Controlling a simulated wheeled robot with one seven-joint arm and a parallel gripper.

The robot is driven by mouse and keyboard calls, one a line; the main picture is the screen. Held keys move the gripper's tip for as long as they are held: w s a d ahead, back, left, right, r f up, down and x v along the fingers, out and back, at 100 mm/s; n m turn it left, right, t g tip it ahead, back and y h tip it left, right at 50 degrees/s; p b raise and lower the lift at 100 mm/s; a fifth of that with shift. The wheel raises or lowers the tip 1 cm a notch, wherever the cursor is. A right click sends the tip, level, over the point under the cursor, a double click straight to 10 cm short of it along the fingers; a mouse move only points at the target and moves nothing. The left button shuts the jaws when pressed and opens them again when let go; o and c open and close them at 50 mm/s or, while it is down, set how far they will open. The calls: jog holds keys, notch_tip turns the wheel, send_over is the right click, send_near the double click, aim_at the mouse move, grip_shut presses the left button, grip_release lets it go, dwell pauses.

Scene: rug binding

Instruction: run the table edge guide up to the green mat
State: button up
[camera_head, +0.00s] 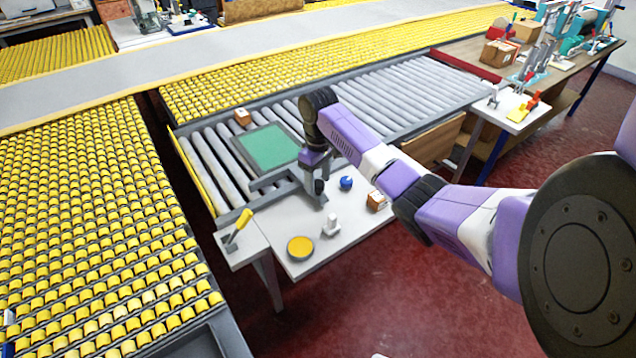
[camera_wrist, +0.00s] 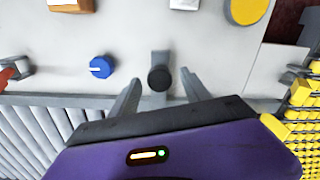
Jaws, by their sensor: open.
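The green mat (camera_head: 268,147) lies in a grey frame on the roller bed, left of my gripper in the head view. The table edge guide looks to be the grey bar (camera_head: 272,179) at the mat's near side. A grey arm with a round black knob (camera_wrist: 160,78) projects from it over the white table. A strip of the bed shows between bar and mat in the head view. My gripper (camera_head: 319,186) is low over the table's far edge. In the wrist view its fingers (camera_wrist: 161,84) are open, one on each side of the knob. I cannot tell whether they touch it.
The white table (camera_head: 285,217) holds a blue knob (camera_head: 346,183), a small carton (camera_head: 376,201), a white fitting (camera_head: 331,226) and a yellow disc (camera_head: 300,247). A yellow-handled lever (camera_head: 241,222) stands at its left end. A brown box (camera_head: 242,117) sits on the rollers beyond the mat.

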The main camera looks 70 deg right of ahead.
jog(key=shift+f, duration=0.85)
grip_shut()
dwell(0.8)
